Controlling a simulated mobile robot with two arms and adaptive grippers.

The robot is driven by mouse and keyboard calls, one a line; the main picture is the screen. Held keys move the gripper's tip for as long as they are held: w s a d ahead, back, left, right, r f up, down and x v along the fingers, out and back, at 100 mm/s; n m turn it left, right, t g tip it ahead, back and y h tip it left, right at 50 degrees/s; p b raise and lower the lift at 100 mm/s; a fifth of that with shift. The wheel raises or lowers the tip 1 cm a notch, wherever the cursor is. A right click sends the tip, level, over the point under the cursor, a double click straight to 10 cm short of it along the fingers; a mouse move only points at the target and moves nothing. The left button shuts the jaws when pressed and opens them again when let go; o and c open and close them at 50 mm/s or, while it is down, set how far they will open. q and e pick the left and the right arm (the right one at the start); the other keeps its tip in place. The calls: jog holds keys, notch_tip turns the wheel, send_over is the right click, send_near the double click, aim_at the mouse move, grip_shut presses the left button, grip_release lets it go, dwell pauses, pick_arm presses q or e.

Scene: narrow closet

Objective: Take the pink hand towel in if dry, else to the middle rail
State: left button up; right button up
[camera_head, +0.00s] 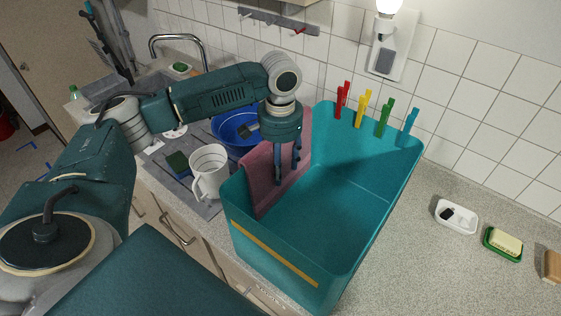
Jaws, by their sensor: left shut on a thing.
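The pink hand towel (262,180) hangs at the left end of a teal bin (366,225) on the counter. My left gripper (287,178) points down over the bin's left part and is shut on the towel. The gripper and its wrist hide part of the towel's upper area. Whether the towel is dry or damp cannot be told. My right gripper is not in view.
Red, yellow, green and blue pegs (384,118) clip the bin's back rim. A white mug (209,172) and a blue bowl (233,130) stand left of the bin. A white dish (456,217) and a soap on a green dish (503,244) lie right. The counter's front right is clear.

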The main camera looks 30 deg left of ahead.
pick_arm(q)
jog(key=shift+f, duration=0.15)
jog(key=o, duration=1.4)
